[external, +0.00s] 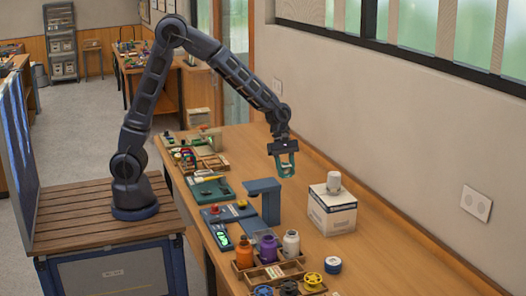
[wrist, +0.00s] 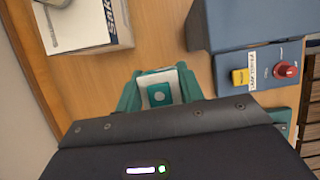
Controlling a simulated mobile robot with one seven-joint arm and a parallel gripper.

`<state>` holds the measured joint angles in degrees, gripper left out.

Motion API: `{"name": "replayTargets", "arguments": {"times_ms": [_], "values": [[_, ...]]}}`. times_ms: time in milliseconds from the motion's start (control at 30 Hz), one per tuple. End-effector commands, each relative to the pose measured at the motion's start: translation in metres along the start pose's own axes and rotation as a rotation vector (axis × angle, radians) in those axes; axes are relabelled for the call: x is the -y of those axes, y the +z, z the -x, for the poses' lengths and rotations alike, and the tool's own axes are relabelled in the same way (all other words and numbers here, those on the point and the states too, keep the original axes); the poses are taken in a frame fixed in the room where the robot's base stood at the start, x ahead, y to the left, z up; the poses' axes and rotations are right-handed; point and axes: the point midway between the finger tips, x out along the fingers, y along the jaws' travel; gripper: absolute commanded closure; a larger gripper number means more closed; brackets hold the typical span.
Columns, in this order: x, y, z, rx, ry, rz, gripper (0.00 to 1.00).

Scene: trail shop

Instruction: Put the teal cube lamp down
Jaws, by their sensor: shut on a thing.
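My gripper (external: 285,170) has teal fingers pointing down and hangs above the workbench, behind the blue stand and up and left of the white box. In the wrist view the fingers (wrist: 160,96) are shut on the teal cube lamp (wrist: 159,93), which shows a pale face with a teal square and a light dot in its middle. The lamp is held clear of the bench top. In the external view it is small and hard to tell apart from the fingers; its underside is hidden.
A white box (external: 332,215) with a white object (external: 334,182) on top stands to the right. A blue stand (external: 264,190) is on the left. Bottles in a wooden tray (external: 243,275) stand in front. Bare bench (external: 385,255) lies right of the box, along the wall.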

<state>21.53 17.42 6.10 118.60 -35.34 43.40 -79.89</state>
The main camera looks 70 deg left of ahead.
Motion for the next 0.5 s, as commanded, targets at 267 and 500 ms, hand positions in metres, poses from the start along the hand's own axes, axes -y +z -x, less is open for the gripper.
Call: {"name": "replayTargets", "arguments": {"times_ms": [267,500], "values": [[0.0,-0.025,-0.058,-0.001,-0.003,0.004,0.86],[-0.001,-0.04,-0.094,0.0,-0.001,0.002,0.86]]}}
